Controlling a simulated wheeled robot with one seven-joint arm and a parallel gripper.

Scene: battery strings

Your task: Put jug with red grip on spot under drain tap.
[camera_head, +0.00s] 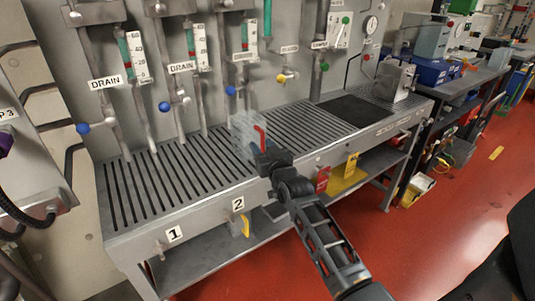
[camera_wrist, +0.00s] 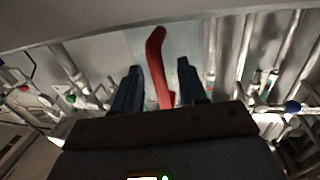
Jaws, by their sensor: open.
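The clear jug (camera_head: 243,134) stands on the slatted bench top, right of the two pipes labelled DRAIN. Its red grip (camera_head: 261,137) faces my gripper (camera_head: 265,158). In the wrist view the red grip (camera_wrist: 156,48) rises between the two dark fingers of my gripper (camera_wrist: 160,68), with a gap on each side. My gripper is open around the grip and not closed on it. Blue-handled taps sit by the DRAIN labels, one at the left (camera_head: 83,128) and one in the middle (camera_head: 164,106). No marked spot is clear beneath them.
The slatted bench (camera_head: 140,222) is bare left of the jug. A black mat (camera_head: 357,108) and a grey metal unit (camera_head: 394,80) are at its right end. Pipes and gauges rise along the back panel. Red floor (camera_head: 440,215) lies in front.

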